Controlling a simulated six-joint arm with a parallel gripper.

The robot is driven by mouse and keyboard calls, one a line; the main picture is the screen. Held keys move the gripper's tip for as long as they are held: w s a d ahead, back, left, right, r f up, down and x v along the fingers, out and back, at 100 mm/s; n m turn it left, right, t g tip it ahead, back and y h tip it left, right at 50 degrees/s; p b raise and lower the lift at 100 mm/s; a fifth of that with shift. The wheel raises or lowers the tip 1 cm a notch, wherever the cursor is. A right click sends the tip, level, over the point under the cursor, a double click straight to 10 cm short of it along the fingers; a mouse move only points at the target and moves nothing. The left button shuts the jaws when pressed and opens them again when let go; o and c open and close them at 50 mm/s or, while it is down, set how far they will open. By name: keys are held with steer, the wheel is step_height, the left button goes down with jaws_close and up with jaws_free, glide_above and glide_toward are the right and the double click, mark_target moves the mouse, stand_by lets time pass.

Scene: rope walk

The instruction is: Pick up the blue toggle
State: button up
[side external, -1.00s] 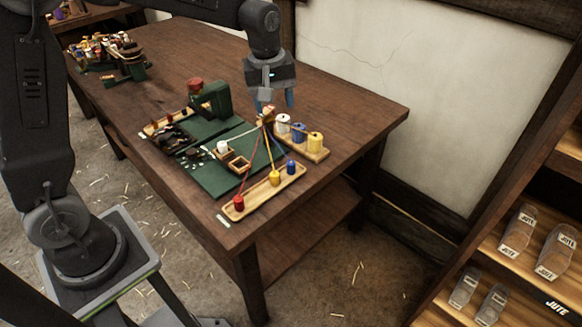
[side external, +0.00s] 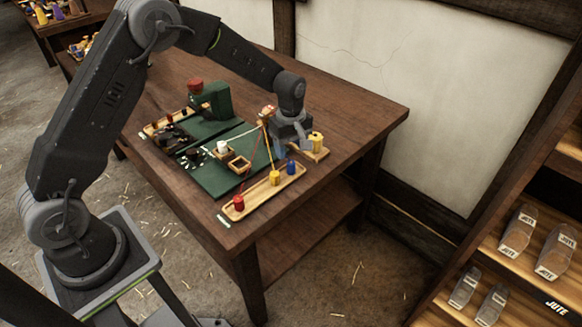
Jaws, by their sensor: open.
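The blue toggle (side external: 292,168) stands upright at the right end of a long wooden tray (side external: 257,194). A yellow toggle (side external: 274,178) and a red toggle (side external: 239,203) stand in the same tray, each with a cord of its colour running up to a wooden piece at the back. My gripper (side external: 290,150) is low, just behind and above the blue toggle. It points down and is open. Its fingertips are small in this view, and I cannot tell whether they touch the toggle.
A wooden stand with a yellow spool (side external: 315,142) is right of my gripper, its other spools hidden behind the arm. Left are a green mat (side external: 211,178), a white spool (side external: 222,148), a small wooden box (side external: 239,164) and a green machine (side external: 212,100). The table's right end is clear.

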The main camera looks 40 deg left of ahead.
mark_target(291, 162)
steer(key=shift+f, duration=2.65)
steer(key=shift+c, duration=0.5)
steer(key=c, duration=0.9)
